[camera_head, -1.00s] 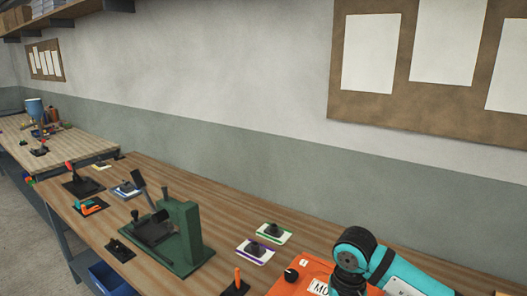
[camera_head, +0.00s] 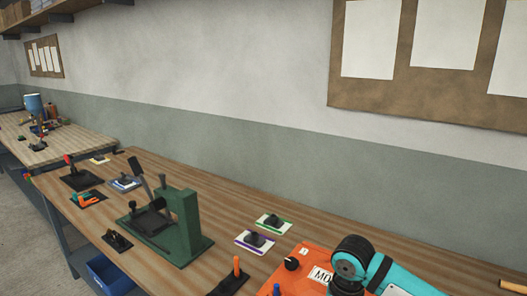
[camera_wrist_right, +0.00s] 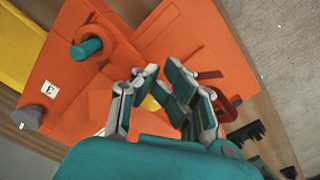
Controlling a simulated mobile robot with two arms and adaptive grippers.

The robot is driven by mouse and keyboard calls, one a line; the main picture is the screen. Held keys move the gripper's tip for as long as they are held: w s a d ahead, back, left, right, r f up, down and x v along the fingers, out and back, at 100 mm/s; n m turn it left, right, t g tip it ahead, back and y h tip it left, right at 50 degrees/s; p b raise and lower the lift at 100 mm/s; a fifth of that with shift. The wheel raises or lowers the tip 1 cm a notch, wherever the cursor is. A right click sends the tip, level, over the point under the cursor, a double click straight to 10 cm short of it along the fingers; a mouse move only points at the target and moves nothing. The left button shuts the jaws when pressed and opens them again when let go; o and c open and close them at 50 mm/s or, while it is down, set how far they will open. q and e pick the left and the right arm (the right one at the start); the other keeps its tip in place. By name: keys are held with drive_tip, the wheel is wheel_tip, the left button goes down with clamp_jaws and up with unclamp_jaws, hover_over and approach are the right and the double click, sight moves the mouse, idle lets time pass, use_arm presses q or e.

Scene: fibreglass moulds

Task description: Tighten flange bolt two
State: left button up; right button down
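The orange mould (camera_head: 318,255) sits at the lower right of the bench in the head view, with a black knob (camera_head: 291,263) and a white lettered label. In the right wrist view it fills much of the picture as an orange surface (camera_wrist_right: 75,75). A teal bolt-like peg (camera_wrist_right: 88,48) stands in an orange ring there, near a small tag that looks like 3 (camera_wrist_right: 49,87). My right gripper (camera_wrist_right: 161,72) is over the orange surface, apart from the peg. Its fingers are partly spread, with a yellow patch visible between them. Which bolt is number two cannot be told. My left gripper is out of view.
A green press-like fixture (camera_head: 188,222) stands left of the mould. Purple-edged (camera_head: 250,250) and green-edged (camera_head: 284,226) pads lie between them. An orange-handled tool (camera_head: 237,268) stands in front. In the wrist view a red-orange loop (camera_wrist_right: 226,102) lies right of the fingers.

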drive_tip(key=shift+d+f, duration=0.2)
drive_tip(key=shift+d, duration=0.05)
drive_tip(key=shift+w+r+b, duration=0.15)
drive_tip(key=shift+w+b, duration=0.35)
drive_tip(key=shift+b, duration=0.15)
idle(0.5)
drive_tip(key=shift+w+a+r+b, duration=0.2)
drive_tip(key=shift+a+b, duration=0.15)
drive_tip(key=shift+b, duration=2.55)
drive_tip(key=shift+s, duration=0.1)
drive_tip(key=shift+s+a+f+b, duration=0.1)
drive_tip(key=shift+s+b, duration=0.15)
drive_tip(key=shift+b, duration=0.25)
drive_tip(key=r+p, duration=0.1)
drive_tip(key=r, duration=0.2)
drive_tip(key=r+p, duration=0.1)
drive_tip(key=r, duration=0.1)
drive_tip(key=shift+s+r+p, duration=0.2)
drive_tip(key=shift+r+p, duration=0.2)
